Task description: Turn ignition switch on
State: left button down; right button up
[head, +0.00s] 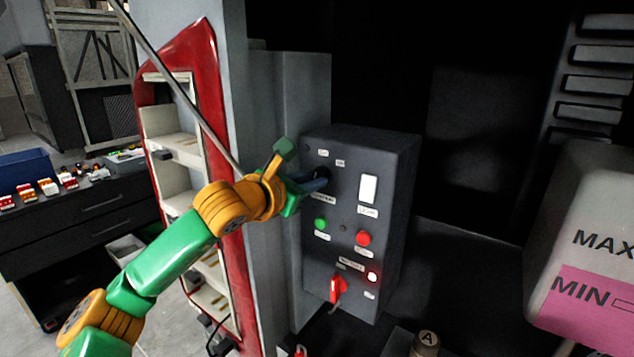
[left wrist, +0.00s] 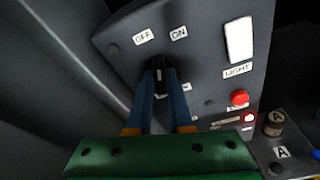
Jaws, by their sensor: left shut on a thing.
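A dark grey control box (head: 388,165) stands in the middle of the head view. The ignition switch is a black knob (left wrist: 159,66) on its face, below the OFF label (left wrist: 144,38) and the ON label (left wrist: 179,32). My left gripper (head: 319,181) reaches the box from the left. In the left wrist view its two blue fingers (left wrist: 160,83) are shut on the knob from either side. A small pale mark shows on the knob, but I cannot tell clearly which label it points to. In the head view the fingers hide much of the knob. My right gripper is not in view.
The box also carries a white light switch (head: 368,189), a green button (head: 320,224), a red button (head: 363,238), a lit red lamp (head: 372,277) and a red lever (head: 337,289). A red-framed shelf (head: 205,75) stands left, a white MAX/MIN tank (head: 590,200) right.

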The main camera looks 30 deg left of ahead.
pick_arm(q)
jog(key=shift+m, duration=0.9)
jog(key=m+b, duration=0.1)
jog(key=m, duration=0.1)
jog(key=m+t+y+b, duration=0.1)
jog(key=m, duration=0.2)
jog(key=shift+d+f+y, duration=0.1)
jog(key=shift+y, duration=0.2)
jog(key=c, duration=0.6)
grip_release()
jog(key=shift+c, duration=0.2)
jog(key=s+b, duration=0.5)
jog(key=s, duration=0.4)
jog(key=shift+a, duration=0.35)
